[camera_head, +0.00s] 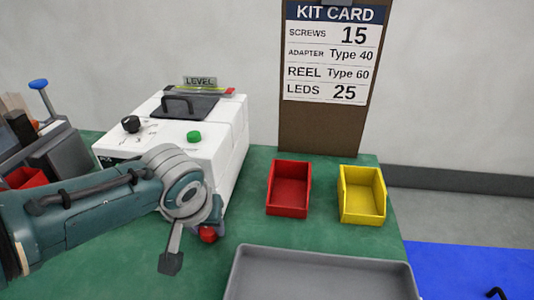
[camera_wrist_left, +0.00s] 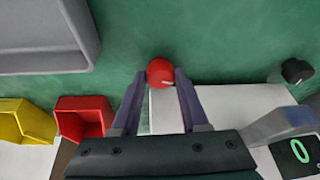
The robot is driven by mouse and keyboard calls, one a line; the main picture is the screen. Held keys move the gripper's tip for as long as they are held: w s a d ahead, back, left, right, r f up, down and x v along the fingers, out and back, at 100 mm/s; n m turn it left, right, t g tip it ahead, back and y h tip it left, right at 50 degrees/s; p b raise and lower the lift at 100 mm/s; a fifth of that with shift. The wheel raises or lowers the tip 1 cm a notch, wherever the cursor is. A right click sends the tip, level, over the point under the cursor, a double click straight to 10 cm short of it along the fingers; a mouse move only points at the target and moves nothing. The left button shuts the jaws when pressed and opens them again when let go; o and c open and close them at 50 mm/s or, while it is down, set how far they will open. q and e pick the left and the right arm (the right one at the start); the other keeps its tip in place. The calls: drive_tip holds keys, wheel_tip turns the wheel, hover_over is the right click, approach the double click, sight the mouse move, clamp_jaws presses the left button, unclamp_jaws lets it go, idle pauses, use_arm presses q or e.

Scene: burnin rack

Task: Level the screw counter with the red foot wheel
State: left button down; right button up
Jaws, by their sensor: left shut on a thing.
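The white screw counter (camera_head: 232,135) stands on the green bench, with a black handle, a black knob and a green button on top. A LEVEL gauge (camera_head: 200,82) sits at its back; its exact reading is too small to tell. The red foot wheel (camera_head: 208,235) is at the counter's near right corner, partly hidden by my arm. In the left wrist view the red foot wheel (camera_wrist_left: 160,70) sits between the fingertips. My left gripper (camera_wrist_left: 160,77) is shut on it, and it also shows in the head view (camera_head: 204,226). My right gripper is out of view.
A red bin (camera_head: 289,210) and a yellow bin (camera_head: 362,218) stand right of the counter. A grey tray (camera_head: 320,256) lies in front. A kit card board (camera_head: 333,125) stands behind. A black foot wheel (camera_wrist_left: 297,71) shows in the wrist view. Bench between counter and red bin is clear.

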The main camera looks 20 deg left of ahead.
use_arm(q)
drive_tip(key=c, duration=0.7)
unclamp_jaws()
drive_tip(key=p+v, duration=0.5)
drive_tip(key=v, duration=0.5)
